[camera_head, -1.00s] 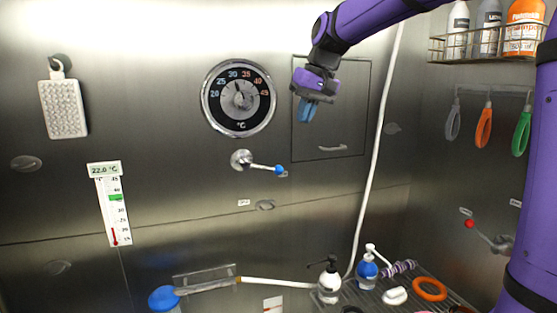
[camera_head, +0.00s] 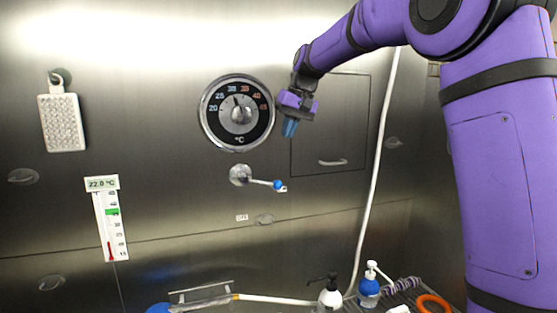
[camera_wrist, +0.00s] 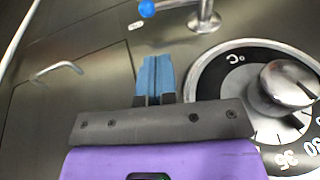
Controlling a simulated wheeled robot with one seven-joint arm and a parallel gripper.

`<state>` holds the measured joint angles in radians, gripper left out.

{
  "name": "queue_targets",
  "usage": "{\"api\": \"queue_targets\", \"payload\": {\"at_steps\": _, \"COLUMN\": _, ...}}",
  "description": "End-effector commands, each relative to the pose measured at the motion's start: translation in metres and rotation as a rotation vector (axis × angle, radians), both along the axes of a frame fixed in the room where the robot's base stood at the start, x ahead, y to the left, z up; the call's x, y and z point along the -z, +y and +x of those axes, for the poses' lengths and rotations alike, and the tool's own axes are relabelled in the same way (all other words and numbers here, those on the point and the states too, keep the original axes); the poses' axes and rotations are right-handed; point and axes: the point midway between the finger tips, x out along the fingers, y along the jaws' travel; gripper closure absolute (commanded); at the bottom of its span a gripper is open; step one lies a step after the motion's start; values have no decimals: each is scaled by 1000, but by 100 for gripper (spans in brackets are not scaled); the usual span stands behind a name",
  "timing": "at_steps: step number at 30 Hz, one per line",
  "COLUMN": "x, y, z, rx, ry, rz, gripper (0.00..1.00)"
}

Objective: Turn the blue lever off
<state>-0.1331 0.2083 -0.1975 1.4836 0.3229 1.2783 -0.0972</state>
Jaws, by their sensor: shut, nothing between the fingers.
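The blue lever (camera_head: 262,182) is a metal arm with a round blue knob at its right end, set on a round metal mount on the steel wall below the dial. It points right and slightly down. In the wrist view its blue knob (camera_wrist: 147,8) shows at the top edge, beyond my fingertips. My gripper (camera_head: 290,128) is above and slightly right of the knob, pointing down, apart from it. Its blue fingers (camera_wrist: 155,75) are pressed together with nothing between them.
The temperature dial (camera_head: 238,113) is just left of my gripper. A wall panel with a handle (camera_head: 332,162) is behind and right of it. A white hose (camera_head: 374,170) hangs farther right. Bottles (camera_head: 369,287) stand below. The wall between gripper and knob is clear.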

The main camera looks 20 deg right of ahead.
Motion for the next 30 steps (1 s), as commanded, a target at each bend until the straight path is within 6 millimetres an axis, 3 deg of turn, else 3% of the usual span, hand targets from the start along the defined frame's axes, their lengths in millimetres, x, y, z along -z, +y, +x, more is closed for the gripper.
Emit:
{"api": "queue_targets", "payload": {"at_steps": 18, "x": 99, "y": 27, "z": 19, "rx": -1, "ry": 5, "rz": 0, "gripper": 100}}
{"api": "queue_targets", "payload": {"at_steps": 24, "x": 121, "y": 32, "z": 24, "rx": 1, "ry": 2, "rz": -1, "gripper": 100}}
{"api": "queue_targets", "payload": {"at_steps": 30, "x": 129, "y": 34, "z": 26, "rx": 1, "ry": 1, "rz": 0, "gripper": 100}}
